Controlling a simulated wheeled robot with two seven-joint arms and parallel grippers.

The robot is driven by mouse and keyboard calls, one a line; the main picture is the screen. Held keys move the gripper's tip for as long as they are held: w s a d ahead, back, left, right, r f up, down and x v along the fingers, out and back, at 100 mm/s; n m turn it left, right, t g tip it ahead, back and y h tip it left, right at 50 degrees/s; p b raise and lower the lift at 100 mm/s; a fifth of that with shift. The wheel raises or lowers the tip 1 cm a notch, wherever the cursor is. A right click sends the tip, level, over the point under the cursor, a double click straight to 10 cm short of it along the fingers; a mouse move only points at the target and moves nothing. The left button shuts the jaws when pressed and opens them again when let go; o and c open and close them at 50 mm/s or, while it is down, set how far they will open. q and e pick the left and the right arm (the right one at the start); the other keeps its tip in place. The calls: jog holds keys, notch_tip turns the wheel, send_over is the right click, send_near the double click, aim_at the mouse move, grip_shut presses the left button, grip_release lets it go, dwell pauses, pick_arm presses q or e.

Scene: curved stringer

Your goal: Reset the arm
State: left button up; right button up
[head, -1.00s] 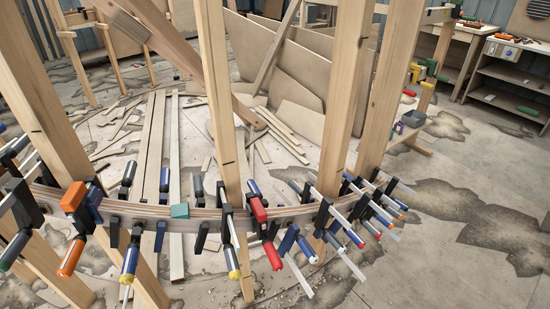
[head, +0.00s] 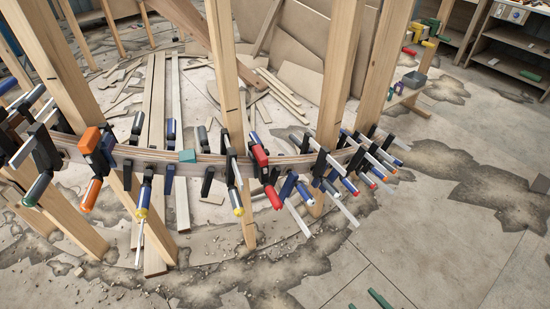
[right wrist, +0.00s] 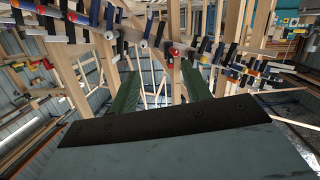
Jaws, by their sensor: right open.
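My right gripper (head: 366,302) just enters the bottom edge of the head view, only its green fingertips showing over the concrete floor. In the right wrist view its two green fingers (right wrist: 160,88) stand apart with nothing between them. The curved laminated stringer (head: 130,154) runs across the head view, held against upright timber posts (head: 228,85) by many clamps. My right fingertips are below and in front of it in the picture, apart from it. The clamped stringer also shows across the top of the right wrist view. My left gripper is not in view.
Clamp bars and handles, such as a red one (head: 272,196) and an orange one (head: 91,194), stick out toward me. Shelving (head: 505,55) stands at the far right.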

jog(key=s+d+f+g+h, duration=0.2)
jog(key=d+f+h, duration=0.25)
jog(key=d, duration=0.55)
jog(key=s+d+f+g+h, duration=0.25)
jog(key=d+f, duration=0.35)
jog(key=d, duration=0.5)
jog(key=s+d+f+m+g+h, duration=0.1)
jog(key=s+d+f+g+h, duration=0.2)
jog(key=s+d, duration=0.4)
jog(key=s+d+m+g+h, duration=0.25)
jog(key=s+d+g, duration=0.2)
jog(key=d, duration=0.45)
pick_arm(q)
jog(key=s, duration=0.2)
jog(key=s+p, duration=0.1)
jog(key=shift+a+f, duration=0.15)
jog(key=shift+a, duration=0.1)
pick_arm(e)
jog(key=s+a+f+y, duration=0.1)
jog(key=s+a+f, duration=0.1)
jog(key=a, duration=0.7)
jog(key=s+a+f+m+y, duration=0.1)
jog(key=a+f, duration=0.3)
jog(key=a, duration=0.5)
jog(key=s+a+f+y, duration=0.1)
jog(key=s+a+f, duration=0.2)
jog(key=a, duration=0.7)
jog(key=shift+s+f+g, duration=0.3)
jog(key=shift+s+g, duration=0.1)
jog(key=shift+s, duration=0.05)
